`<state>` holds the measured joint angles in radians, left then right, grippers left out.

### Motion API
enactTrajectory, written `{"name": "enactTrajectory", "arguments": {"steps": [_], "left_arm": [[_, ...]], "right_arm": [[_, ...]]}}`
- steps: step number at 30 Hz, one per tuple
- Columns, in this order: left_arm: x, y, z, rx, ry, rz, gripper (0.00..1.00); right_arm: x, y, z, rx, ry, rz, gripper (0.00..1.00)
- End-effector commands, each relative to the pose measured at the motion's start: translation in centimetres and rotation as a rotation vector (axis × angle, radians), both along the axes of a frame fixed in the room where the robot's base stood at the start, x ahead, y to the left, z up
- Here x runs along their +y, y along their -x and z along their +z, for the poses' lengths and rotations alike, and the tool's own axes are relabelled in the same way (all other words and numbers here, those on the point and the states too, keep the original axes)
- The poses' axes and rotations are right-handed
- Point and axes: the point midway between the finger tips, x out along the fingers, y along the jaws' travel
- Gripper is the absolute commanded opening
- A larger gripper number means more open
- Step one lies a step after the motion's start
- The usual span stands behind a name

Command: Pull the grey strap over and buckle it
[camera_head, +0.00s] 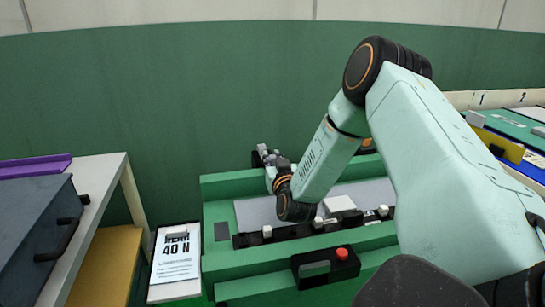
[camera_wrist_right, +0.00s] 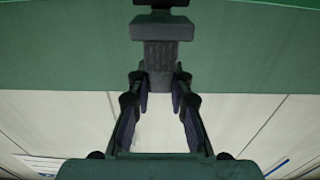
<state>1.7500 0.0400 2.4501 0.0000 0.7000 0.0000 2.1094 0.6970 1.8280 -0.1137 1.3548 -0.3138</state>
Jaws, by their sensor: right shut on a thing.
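My right arm reaches in from the right over the green fixture (camera_head: 225,254). My right gripper (camera_head: 267,157) is at the fixture's back edge, small and partly hidden by its wrist. In the right wrist view the fingers of this gripper (camera_wrist_right: 159,88) are closed on the end of a dark grey piece, which looks like the grey strap (camera_wrist_right: 158,58). A wider grey bar crosses the piece farther out. The strap's course and the buckle cannot be made out in the head view. My left gripper is not in view.
A black box with a red button (camera_head: 342,254) is on the fixture's front. A sign reading "40 N" (camera_head: 175,262) is left of it. A white table (camera_head: 98,178) with a dark case (camera_head: 35,235) stands at left. Coloured trays (camera_head: 505,150) are at right.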

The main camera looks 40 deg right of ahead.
Motion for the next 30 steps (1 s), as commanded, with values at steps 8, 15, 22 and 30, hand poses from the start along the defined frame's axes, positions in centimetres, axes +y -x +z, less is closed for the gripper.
{"name": "enactTrajectory", "arguments": {"steps": [8, 15, 22, 30], "left_arm": [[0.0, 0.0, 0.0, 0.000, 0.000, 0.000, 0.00], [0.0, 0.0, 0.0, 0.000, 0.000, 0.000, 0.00], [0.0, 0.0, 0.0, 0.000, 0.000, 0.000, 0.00], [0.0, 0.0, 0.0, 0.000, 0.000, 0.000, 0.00]], "right_arm": [[0.0, -0.1, 0.0, -0.002, 0.001, 0.001, 0.33], [0.0, 0.0, 0.1, -0.004, 0.002, 0.000, 0.43], [0.1, 0.1, 0.4, -0.005, 0.003, 0.000, 0.43], [0.0, 0.1, 3.7, -0.010, -0.001, -0.002, 0.43]]}}
